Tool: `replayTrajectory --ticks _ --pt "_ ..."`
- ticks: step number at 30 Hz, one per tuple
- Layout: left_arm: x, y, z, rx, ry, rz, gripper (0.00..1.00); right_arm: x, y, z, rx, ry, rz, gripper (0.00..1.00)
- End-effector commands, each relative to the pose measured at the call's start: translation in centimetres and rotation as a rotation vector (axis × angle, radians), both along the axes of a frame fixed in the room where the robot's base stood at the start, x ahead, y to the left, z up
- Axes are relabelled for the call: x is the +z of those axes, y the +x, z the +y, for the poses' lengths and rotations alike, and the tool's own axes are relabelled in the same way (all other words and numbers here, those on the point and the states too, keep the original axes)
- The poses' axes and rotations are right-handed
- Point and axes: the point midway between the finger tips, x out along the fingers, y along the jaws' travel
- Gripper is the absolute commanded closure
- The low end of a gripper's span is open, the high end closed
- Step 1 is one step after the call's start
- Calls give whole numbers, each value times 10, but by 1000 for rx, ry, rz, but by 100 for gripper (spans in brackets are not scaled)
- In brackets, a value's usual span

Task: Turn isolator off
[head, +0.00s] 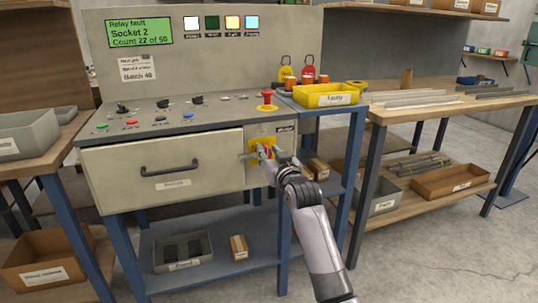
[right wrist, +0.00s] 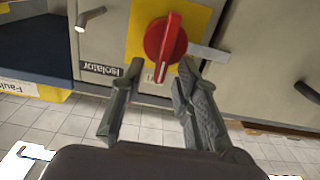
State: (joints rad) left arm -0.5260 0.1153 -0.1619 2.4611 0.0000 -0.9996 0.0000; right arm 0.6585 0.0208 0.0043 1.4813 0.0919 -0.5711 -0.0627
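The isolator is a red rotary handle (right wrist: 165,45) on a yellow plate (right wrist: 205,18), with an "Isolator" label (right wrist: 101,70) beside it that reads upside down in the right wrist view. The handle stands upright in that view, with a white mark at its lower end. In the head view the yellow plate (head: 257,142) is on the cabinet front, and my gripper partly covers the handle. My right gripper (head: 267,153) is at the plate. In the right wrist view its fingers (right wrist: 160,72) are open, one on each side of the handle's lower end; contact is unclear. My left gripper is not in view.
A red mushroom button (head: 267,95) stands on the panel above the isolator. A drawer (head: 165,183) with a dark handle is to the left. A yellow bin (head: 327,95) sits on the side shelf to the right. Metal tabs flank the yellow plate.

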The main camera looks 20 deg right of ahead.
Motion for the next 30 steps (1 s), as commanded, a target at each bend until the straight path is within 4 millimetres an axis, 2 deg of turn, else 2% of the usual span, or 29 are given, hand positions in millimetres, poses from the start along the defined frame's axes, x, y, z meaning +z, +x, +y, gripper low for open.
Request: replayTrajectory --ticks 7,20,30 --pt "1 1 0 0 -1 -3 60 0 0 0 0 0 -1 72" --pt "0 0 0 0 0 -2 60 0 0 0 0 0 -1 100" --pt "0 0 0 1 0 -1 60 0 0 0 0 0 0 100"
